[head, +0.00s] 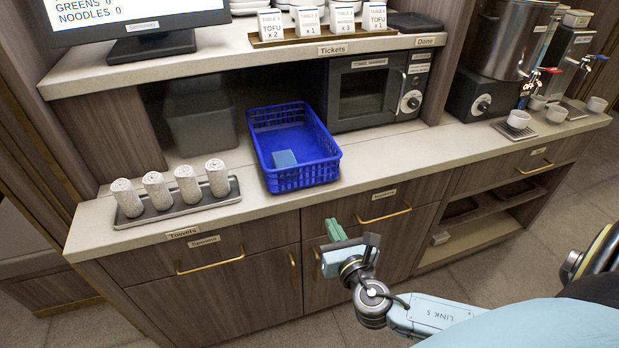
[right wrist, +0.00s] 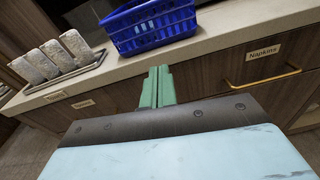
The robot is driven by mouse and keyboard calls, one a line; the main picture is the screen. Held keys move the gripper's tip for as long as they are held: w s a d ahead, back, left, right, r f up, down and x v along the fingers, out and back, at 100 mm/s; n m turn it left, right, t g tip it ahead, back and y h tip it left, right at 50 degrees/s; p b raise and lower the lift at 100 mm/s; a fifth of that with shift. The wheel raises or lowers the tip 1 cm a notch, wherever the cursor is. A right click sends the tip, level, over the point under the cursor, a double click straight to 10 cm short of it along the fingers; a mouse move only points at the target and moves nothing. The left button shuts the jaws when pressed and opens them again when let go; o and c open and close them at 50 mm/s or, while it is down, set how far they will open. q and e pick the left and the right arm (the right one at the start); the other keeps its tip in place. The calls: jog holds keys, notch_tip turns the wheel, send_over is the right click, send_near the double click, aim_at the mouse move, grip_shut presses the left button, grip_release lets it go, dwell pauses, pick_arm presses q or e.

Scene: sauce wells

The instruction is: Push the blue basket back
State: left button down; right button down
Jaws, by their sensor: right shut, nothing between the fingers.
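The blue basket (head: 329,168) stands on the counter in the head view, left of the microwave, with its front end near the counter's front edge. A small blue block (head: 285,158) lies inside it. The basket also shows at the top of the right wrist view (right wrist: 150,30). My right gripper (head: 335,229) is in front of the counter, below and a little right of the basket, apart from it. Its green fingers (right wrist: 158,85) are closed together with nothing between them. My left gripper is not in view.
A grey tray (head: 128,221) with several rolled towels sits left of the basket. The microwave (head: 375,92) is close on its right. A shelf (head: 220,60) with a monitor and ticket cards overhangs the back. Drawers with brass handles (head: 384,215) face my right gripper.

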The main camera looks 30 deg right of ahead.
aim_at(305, 171)
jog(key=shift+n+t, duration=0.6)
jog(key=shift+n, duration=0.1)
jog(key=r+x, duration=0.1)
jog(key=x, duration=0.3)
jog(key=r+x, duration=0.1)
jog(key=x, duration=0.4)
jog(key=a+r+x, duration=0.1)
jog(key=x, duration=0.4)
jog(key=shift+r, duration=0.1)
